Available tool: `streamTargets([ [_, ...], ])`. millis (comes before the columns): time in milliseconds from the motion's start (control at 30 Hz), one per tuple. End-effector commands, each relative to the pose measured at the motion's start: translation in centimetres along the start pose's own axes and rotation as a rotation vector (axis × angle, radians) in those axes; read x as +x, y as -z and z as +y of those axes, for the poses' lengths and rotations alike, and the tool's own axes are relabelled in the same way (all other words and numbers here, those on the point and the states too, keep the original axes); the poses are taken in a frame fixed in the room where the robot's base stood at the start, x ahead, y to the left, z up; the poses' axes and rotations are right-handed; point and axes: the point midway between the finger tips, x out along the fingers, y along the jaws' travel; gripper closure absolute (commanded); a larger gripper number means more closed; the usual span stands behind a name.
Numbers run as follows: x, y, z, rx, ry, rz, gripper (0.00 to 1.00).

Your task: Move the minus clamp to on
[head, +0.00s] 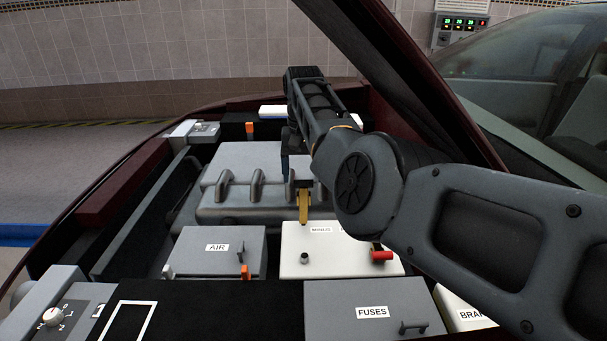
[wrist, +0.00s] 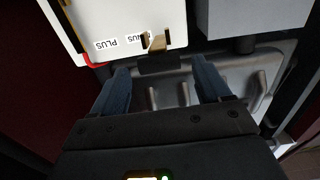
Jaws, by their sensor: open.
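The minus clamp (head: 303,206) is a brass-yellow lever standing up at the back edge of the white battery (head: 330,262), by its MINUS label. A bare dark post (head: 304,258) stands in front of it. In the wrist view the clamp (wrist: 157,43) shows at the edge of the battery (wrist: 110,22), above a dark block. My gripper (head: 300,178) is just behind and above the clamp, partly hidden by my arm. In the wrist view my gripper (wrist: 161,70) is open, its blue fingers spread and empty, the clamp just beyond the tips.
A red clamp (head: 381,254) sits on the battery's right side. A grey AIR box (head: 218,252) stands left, a FUSES box (head: 372,309) in front, and a ribbed grey engine cover (head: 238,180) behind.

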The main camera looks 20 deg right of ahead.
Motion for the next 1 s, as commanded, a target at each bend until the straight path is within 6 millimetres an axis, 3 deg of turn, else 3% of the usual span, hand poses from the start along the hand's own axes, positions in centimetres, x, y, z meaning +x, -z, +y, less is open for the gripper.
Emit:
streamTargets([
  [400, 0.97, -0.01, 0.01, 0.000, 0.000, 0.000, 0.24],
  [1000, 0.92, 0.00, 0.02, 0.000, 0.000, 0.001, 0.82],
])
